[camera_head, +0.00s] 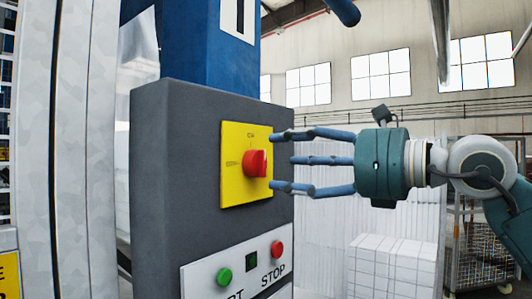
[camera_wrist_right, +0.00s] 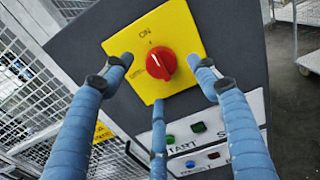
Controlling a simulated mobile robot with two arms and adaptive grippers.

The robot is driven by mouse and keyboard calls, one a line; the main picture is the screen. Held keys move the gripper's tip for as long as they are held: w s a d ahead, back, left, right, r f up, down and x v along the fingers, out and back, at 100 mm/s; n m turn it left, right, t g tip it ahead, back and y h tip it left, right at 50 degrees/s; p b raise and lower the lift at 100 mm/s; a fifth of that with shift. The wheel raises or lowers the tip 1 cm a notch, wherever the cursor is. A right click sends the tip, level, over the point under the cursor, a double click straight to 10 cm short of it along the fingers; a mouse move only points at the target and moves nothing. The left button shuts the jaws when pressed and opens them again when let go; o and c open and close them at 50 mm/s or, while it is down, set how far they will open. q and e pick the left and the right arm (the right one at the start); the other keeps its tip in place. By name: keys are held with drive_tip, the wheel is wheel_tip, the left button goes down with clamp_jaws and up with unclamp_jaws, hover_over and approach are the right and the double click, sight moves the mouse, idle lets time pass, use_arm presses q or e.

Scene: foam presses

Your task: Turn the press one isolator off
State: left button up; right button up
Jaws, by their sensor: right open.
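The isolator is a red rotary knob (camera_head: 255,163) on a yellow plate (camera_head: 233,190), on the front of a dark grey box (camera_head: 165,170). In the right wrist view the red knob (camera_wrist_right: 161,63) sits near the plate's middle, below the word ON on the yellow plate (camera_wrist_right: 185,25). Its exact pointing direction is hard to read. My right gripper (camera_head: 281,160) is open, its three blue fingers spread and pointing at the knob. In the right wrist view the fingertips (camera_wrist_right: 160,76) surround the knob at left, right and below; contact is not clear. My left gripper is not in view.
Below the plate, a white panel carries a green START button (camera_head: 224,277) and a red STOP button (camera_head: 277,249). A blue column (camera_head: 190,45) rises above the box. White blocks (camera_head: 390,265) and a wire cage (camera_head: 482,250) stand behind my right arm. Mesh fencing (camera_wrist_right: 40,110) is at left.

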sight(265, 159)
drive_tip(key=p+x, duration=0.1)
drive_tip(key=x, duration=0.3)
drive_tip(key=shift+a+r, duration=0.1)
drive_tip(key=shift+a, duration=0.1)
drive_tip(key=shift+w+a+p, duration=0.35)
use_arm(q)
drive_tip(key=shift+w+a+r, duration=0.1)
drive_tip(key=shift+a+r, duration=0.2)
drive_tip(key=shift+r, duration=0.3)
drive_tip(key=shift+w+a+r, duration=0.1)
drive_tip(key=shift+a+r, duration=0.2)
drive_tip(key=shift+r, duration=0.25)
use_arm(e)
drive_tip(key=c, duration=1.1)
